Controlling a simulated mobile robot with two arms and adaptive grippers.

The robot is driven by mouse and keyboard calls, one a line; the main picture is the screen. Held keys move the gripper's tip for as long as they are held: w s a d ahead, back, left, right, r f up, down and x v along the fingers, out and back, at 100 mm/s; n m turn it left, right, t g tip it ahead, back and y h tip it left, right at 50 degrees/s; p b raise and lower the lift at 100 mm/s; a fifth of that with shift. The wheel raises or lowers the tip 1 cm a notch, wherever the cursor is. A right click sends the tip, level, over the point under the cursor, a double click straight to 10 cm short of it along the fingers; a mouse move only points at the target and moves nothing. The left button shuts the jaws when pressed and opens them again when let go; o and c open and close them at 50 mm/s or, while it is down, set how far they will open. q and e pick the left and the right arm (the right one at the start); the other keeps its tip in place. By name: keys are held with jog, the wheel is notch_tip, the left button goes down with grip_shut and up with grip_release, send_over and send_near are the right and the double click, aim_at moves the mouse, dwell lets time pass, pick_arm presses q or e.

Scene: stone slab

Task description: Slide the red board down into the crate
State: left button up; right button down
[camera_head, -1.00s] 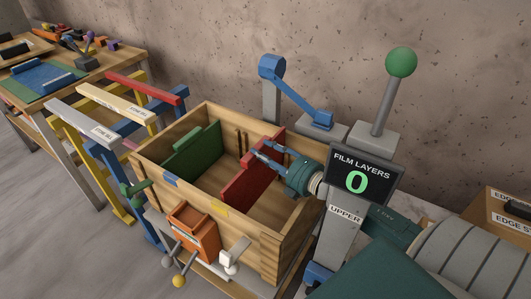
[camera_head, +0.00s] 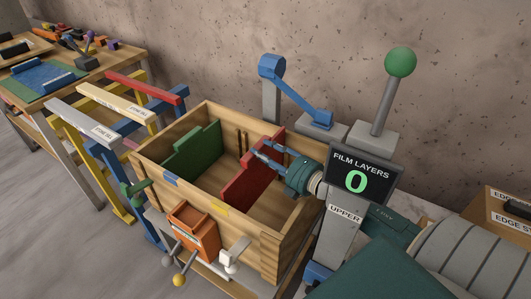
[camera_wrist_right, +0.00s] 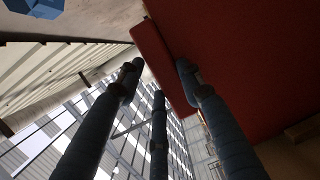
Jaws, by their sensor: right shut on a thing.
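The wooden crate (camera_head: 275,232) stands open at the top in the middle of the head view. The red board (camera_head: 243,186) stands upright inside it, across the crate, right of a green board (camera_head: 197,152). My right gripper (camera_head: 262,150) reaches in from the right and is shut on the red board near its upper edge. In the right wrist view the red board (camera_wrist_right: 245,55) fills the upper right, with its red tab between the fingers (camera_wrist_right: 158,75). Whether its lower edge touches the crate floor cannot be told. My left gripper is not in view.
A small orange bin (camera_head: 194,232) hangs at the crate's front. A post with a film layers display (camera_head: 362,172) stands close right of the crate. Colored rails (camera_head: 130,106) stand left, and a workbench (camera_head: 75,62) is at the far left.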

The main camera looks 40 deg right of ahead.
jog(key=shift+f+b, duration=0.4)
jog(key=shift+f, duration=0.1)
jog(key=c, duration=1.1)
grip_release()
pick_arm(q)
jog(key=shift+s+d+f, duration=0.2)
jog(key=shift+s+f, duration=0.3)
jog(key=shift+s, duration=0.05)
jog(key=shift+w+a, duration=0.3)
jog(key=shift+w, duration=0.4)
pick_arm(e)
jog(key=v, duration=0.8)
jog(key=shift+f, duration=0.2)
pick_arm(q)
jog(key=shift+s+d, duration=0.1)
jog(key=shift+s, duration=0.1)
